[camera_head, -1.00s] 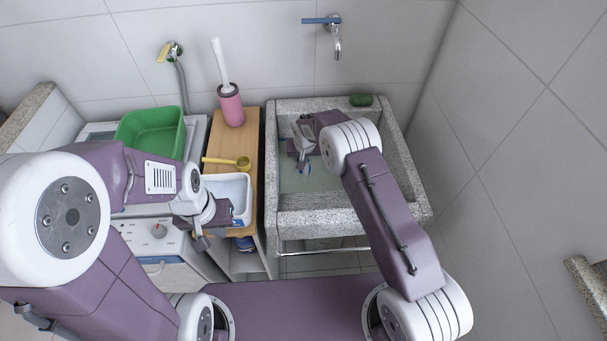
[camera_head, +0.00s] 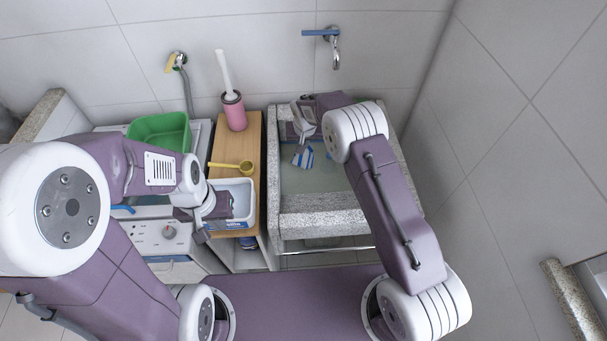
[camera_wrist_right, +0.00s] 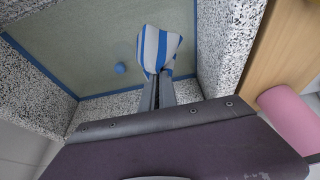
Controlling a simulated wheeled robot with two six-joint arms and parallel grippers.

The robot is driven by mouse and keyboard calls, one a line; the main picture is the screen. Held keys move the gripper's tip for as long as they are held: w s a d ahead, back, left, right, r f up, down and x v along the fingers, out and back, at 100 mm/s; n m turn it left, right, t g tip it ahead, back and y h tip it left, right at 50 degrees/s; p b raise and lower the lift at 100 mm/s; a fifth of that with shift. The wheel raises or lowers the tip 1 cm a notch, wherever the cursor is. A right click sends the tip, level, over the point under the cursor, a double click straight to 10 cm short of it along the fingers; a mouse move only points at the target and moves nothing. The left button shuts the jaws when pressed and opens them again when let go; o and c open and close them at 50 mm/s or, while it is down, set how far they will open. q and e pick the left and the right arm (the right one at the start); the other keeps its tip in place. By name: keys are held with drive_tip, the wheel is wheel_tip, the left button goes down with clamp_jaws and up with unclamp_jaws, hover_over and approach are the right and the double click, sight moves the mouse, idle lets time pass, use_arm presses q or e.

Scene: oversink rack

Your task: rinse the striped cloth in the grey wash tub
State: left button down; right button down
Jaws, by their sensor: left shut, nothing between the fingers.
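The blue-and-white striped cloth (camera_head: 303,156) hangs from my right gripper (camera_head: 300,138) over the back left part of the grey stone wash tub (camera_head: 320,222). In the right wrist view the cloth (camera_wrist_right: 159,48) is bunched at the tips of my shut right fingers (camera_wrist_right: 157,85), with the greenish tub floor beyond it. I cannot tell whether the cloth touches the water. My right forearm hides the tub's right part. My left gripper (camera_head: 201,234) is shut and empty at the near left edge of the white tray.
Left of the tub, a wooden shelf (camera_head: 238,133) holds a pink brush holder (camera_head: 234,112), a yellow ladle (camera_head: 238,167) and the white tray (camera_head: 246,190). A green basin (camera_head: 160,130) stands further left. A blue-handled tap (camera_head: 333,46) is above the tub.

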wheel_tip(320, 180, up, 17)
drive_tip(key=p, duration=1.1)
drive_tip(key=shift+r, duration=0.2)
idle(1.8)
wheel_tip(320, 180, up, 9)
drive_tip(key=p, duration=0.7)
drive_tip(key=shift+a+f, duration=0.1)
drive_tip(key=shift+f, duration=0.05)
